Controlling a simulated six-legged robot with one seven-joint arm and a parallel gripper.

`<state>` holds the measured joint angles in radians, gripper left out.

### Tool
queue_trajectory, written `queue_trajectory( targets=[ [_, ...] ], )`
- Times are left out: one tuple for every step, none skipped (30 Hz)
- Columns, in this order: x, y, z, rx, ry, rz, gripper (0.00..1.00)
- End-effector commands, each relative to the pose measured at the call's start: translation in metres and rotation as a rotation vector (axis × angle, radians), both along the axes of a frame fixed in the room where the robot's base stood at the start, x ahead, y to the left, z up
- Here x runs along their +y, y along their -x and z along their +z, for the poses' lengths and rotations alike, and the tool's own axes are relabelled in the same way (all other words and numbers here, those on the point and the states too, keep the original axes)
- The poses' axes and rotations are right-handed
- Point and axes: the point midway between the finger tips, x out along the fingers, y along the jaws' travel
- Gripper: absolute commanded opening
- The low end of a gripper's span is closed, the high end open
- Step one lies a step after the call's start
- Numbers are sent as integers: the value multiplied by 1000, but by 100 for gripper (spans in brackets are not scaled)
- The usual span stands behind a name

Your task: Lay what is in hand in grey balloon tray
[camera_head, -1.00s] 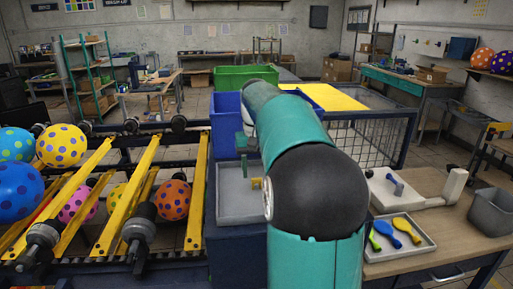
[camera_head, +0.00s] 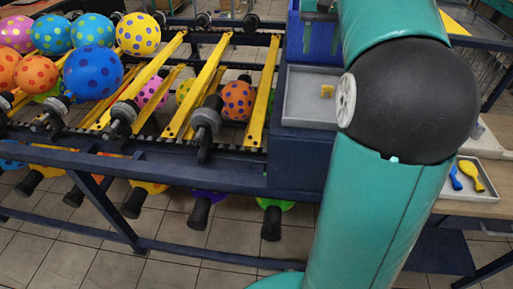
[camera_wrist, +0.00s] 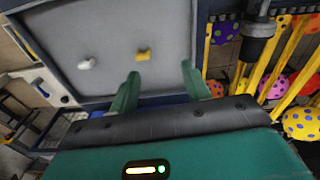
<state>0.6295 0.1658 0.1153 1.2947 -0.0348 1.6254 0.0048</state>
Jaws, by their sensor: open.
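A grey tray (camera_head: 303,104) with a raised rim sits on a dark blue stand beside the roller rack. It fills the upper middle of the wrist view (camera_wrist: 115,30). A small yellow piece (camera_wrist: 143,55) and a small white piece (camera_wrist: 86,64) lie apart on its floor. The yellow piece also shows in the head view (camera_head: 327,91). My gripper (camera_wrist: 160,75) is open over the tray's near side, with nothing visible between its green fingers. In the head view my arm hides the fingertips. Another pale tray (camera_head: 488,192) on the wooden table holds a blue balloon (camera_head: 456,178) and a yellow balloon (camera_head: 471,176).
A rack with yellow rails (camera_head: 207,87) holds several dotted inflated balloons, left of the grey tray. A blue bin (camera_head: 322,38) stands behind the tray. The wooden table (camera_head: 465,209) is at the right, partly behind my arm.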

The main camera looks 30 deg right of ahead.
Motion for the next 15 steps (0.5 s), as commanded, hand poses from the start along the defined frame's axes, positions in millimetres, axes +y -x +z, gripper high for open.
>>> queue_trajectory(
  targets=[
    [27,5,1,-21,18,40,48],
    [41,8,-1,-34,29,62,48],
    [60,13,-4,-55,42,91,48],
    [74,17,-6,-69,51,113,48],
    [86,22,-9,-84,60,133,48],
    [103,29,-14,-106,69,162,48],
    [115,35,-19,-122,77,181,48],
    [127,41,-23,-139,83,202,48],
    [142,49,-30,-161,90,229,48],
    [152,56,-36,-177,95,250,48],
    [163,64,-41,-195,100,271,48],
    [176,74,-50,-217,104,298,48],
    [185,82,-57,-235,107,318,48],
    [194,90,-64,-253,109,337,48],
    [205,100,-75,-278,111,364,48]
  ],
)
